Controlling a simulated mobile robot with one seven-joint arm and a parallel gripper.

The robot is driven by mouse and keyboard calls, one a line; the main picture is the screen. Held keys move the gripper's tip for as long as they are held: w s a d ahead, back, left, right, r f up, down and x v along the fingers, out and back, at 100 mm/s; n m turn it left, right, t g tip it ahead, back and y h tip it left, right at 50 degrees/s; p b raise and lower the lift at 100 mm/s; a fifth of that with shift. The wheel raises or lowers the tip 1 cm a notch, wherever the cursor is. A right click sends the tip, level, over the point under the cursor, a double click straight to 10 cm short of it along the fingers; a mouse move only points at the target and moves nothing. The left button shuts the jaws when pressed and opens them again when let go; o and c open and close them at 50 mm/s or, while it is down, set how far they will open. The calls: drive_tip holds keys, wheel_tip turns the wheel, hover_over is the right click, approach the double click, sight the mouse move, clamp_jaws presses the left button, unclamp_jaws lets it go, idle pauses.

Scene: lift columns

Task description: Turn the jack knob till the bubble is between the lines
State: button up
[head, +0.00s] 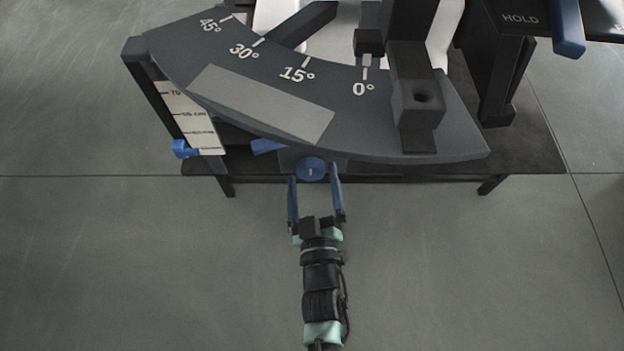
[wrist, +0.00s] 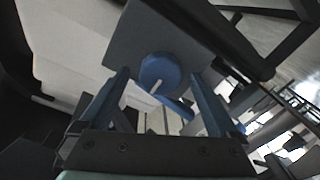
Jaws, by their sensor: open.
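A round blue knob (head: 311,169) with a pale mark sits at the front of the machine, below the curved angle plate; I take it for the jack knob. It also shows in the wrist view (wrist: 160,77), facing me, with its white line tilted. My gripper (head: 315,182) is open, its two blue fingers left and right of the knob. In the wrist view the fingers (wrist: 163,88) stand apart on either side of the knob, and I see no clear contact. No bubble or level lines can be made out in either view.
The dark angle plate (head: 330,85) marked 0° to 45° overhangs the knob. A white scale strip (head: 190,115) and another blue knob (head: 183,149) are at the left. A blue handle (head: 568,28) by a HOLD label is at upper right. The floor in front is clear.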

drive_tip(key=shift+w, duration=0.45)
drive_tip(key=c, duration=1.4)
drive_tip(key=shift+o, duration=0.2)
drive_tip(key=m+p, duration=0.2)
drive_tip(key=m, duration=0.2)
drive_tip(key=shift+m, duration=0.3)
drive_tip(key=m, duration=0.4)
drive_tip(key=shift+m+t+h+p, duration=0.3)
drive_tip(key=shift+m+p, duration=0.05)
drive_tip(key=shift+m, duration=0.05)
drive_tip(key=shift+f, duration=0.1)
